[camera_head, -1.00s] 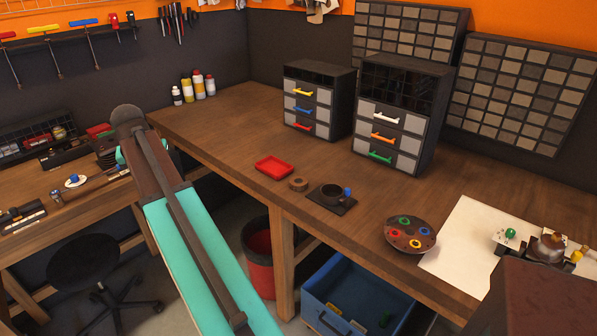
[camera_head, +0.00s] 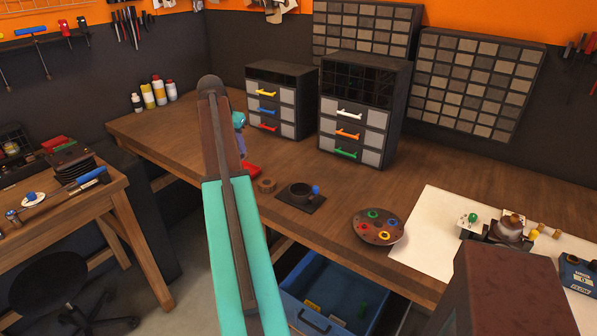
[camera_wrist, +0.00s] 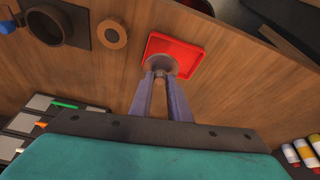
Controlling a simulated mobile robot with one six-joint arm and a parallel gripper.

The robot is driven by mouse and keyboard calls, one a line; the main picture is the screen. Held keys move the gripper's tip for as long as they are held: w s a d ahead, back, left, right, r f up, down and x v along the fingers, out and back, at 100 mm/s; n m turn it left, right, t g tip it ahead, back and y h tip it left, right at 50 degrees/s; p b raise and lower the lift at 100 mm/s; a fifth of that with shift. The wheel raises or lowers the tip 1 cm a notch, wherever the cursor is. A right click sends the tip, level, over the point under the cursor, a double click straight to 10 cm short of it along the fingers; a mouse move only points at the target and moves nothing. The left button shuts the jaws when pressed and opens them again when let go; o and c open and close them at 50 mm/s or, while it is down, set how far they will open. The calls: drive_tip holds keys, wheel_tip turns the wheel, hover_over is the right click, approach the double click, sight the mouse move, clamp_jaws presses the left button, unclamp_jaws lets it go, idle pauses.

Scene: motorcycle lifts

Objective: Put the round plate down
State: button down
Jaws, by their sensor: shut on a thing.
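My gripper (camera_wrist: 161,80) points down at the workbench, its two purple-grey fingers shut on a small round brownish-grey plate (camera_wrist: 157,62). In the wrist view the round plate overlaps the lower left part of the red square tray (camera_wrist: 188,48). I cannot tell whether the plate touches the tray or hangs just above it. In the head view my gripper (camera_head: 243,158) is mostly behind my arm, close to the red tray (camera_head: 253,170), which is partly hidden. The held plate cannot be made out there.
A wooden ring (camera_head: 267,185) and a black square base with a round cup (camera_head: 301,194) lie right of the tray. A round palette with coloured rings (camera_head: 378,227) is farther right. Drawer cabinets (camera_head: 357,108) stand behind. The bench edge is near the tray.

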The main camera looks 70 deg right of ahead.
drive_tip(key=s+d+m+g, duration=0.1)
drive_tip(key=s+d+m, duration=0.1)
drive_tip(key=s+d, duration=0.4)
drive_tip(key=s+d+m, duration=0.3)
drive_tip(key=s+d, duration=0.3)
drive_tip(key=s, duration=0.5)
drive_tip(key=shift+s+d+r+g, duration=0.25)
drive_tip(key=shift+r+g, duration=0.05)
drive_tip(key=shift+g, duration=0.1)
drive_tip(key=shift+f, duration=0.1)
drive_tip(key=shift+f+p, duration=1.05)
drive_tip(key=shift+f, duration=2)
drive_tip(key=shift+f+p, duration=0.6)
drive_tip(key=shift+f, duration=1.25)
drive_tip(key=shift+f, duration=0.2)
drive_tip(key=c, duration=1.7)
unclamp_jaws()
drive_tip(key=shift+o, duration=0.2)
